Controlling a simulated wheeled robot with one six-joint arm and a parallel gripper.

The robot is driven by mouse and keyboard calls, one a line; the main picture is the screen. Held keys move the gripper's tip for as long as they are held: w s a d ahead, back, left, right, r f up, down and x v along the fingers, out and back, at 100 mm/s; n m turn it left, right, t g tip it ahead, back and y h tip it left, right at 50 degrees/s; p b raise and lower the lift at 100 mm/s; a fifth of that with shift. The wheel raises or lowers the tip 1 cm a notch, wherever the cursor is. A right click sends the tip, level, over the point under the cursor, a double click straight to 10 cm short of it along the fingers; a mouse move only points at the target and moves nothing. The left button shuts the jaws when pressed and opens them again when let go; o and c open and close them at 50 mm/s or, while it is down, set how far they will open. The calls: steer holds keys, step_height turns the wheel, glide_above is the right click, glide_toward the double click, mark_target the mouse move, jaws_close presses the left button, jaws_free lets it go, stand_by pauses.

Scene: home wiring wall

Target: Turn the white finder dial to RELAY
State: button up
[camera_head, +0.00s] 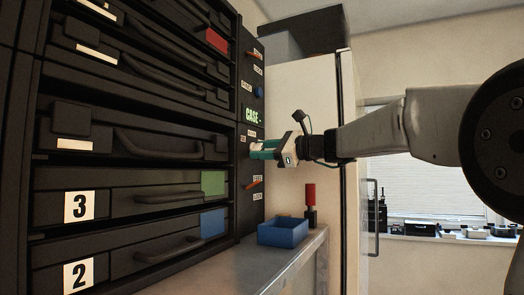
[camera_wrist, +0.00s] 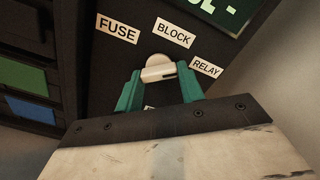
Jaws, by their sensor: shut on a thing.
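The white finder dial (camera_wrist: 158,68) is on the dark panel in the wrist view, a round knob with a raised bar. A dark mark on the bar's right end faces towards the RELAY label (camera_wrist: 206,67). The FUSE label (camera_wrist: 118,30) is at upper left and the BLOCK label (camera_wrist: 174,33) above. Another label below the dial is mostly hidden. My gripper (camera_wrist: 160,75) has its teal fingers on either side of the dial, shut on it. In the head view, my gripper (camera_head: 263,149) reaches the panel from the right, and the dial (camera_head: 255,145) is partly hidden.
The dark panel (camera_head: 250,205) also has orange levers, a blue knob (camera_head: 259,92) and a green CASE display (camera_head: 252,115). Drawers with handles fill the left. A blue tray (camera_head: 283,232) and a red-topped object (camera_head: 310,196) stand on the ledge below my gripper.

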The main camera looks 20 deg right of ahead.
steer(key=shift+f, duration=0.1)
stand_by(0.4)
steer(key=o, duration=1)
steer(key=v, duration=0.8)
steer(key=shift+w, duration=0.1)
